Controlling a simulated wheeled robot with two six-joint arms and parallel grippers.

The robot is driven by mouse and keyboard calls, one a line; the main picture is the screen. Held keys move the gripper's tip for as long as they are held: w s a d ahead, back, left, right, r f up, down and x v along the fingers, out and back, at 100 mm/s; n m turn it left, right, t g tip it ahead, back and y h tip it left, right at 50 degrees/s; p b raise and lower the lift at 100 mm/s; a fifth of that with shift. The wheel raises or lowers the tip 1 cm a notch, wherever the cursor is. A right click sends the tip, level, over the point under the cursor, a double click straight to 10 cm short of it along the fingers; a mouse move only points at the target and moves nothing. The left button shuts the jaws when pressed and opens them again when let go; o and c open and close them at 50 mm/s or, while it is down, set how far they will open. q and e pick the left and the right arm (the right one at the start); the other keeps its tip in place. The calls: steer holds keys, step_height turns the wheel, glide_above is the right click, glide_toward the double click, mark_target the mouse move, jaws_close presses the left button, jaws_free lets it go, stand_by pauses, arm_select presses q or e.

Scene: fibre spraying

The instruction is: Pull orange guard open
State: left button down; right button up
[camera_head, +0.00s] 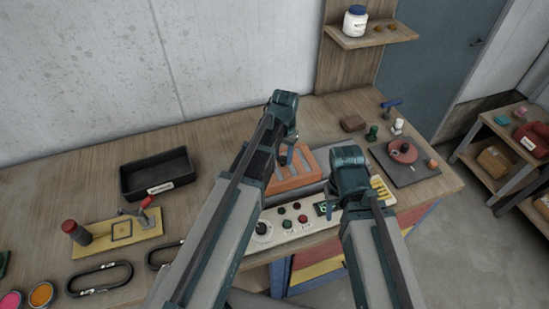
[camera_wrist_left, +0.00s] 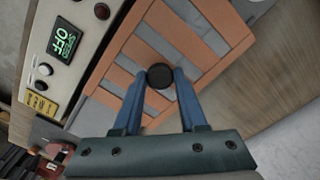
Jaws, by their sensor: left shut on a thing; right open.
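The orange guard (camera_head: 292,172) is a slatted orange frame with grey gaps, set on the machine behind the control panel. It fills the middle of the left wrist view (camera_wrist_left: 208,75). A round black knob (camera_wrist_left: 160,75) sits on it near one edge. My left gripper (camera_head: 285,156) is shut on this knob, its blue fingers (camera_wrist_left: 161,84) on either side. The guard looks down over the machine, though my left arm hides part of it. My right gripper (camera_head: 352,185) is open, right of the guard above the panel; its fingers are mostly hidden by its own arm.
A black tray (camera_head: 157,188) and a yellow plate (camera_head: 119,236) stand to the left. A dark plate (camera_head: 418,172) with a red disc (camera_head: 403,152) lies to the right.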

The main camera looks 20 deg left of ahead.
arm_select(q)
steer(key=w+d, duration=0.3)
steer(key=d, duration=0.2)
steer(key=w+d, duration=0.4)
steer(key=d, duration=0.1)
steer(key=w+d, duration=0.3)
steer(key=d, duration=0.2)
steer(key=shift+w+d, duration=0.2)
steer(key=shift+d, duration=0.05)
steer(key=shift+c, duration=2.2)
jaws_free()
steer(key=shift+r, duration=0.1)
step_height(320, 180, up, 14)
steer(key=p, duration=1.3)
steer(key=shift+p, duration=0.4)
steer(key=shift+f, duration=0.2)
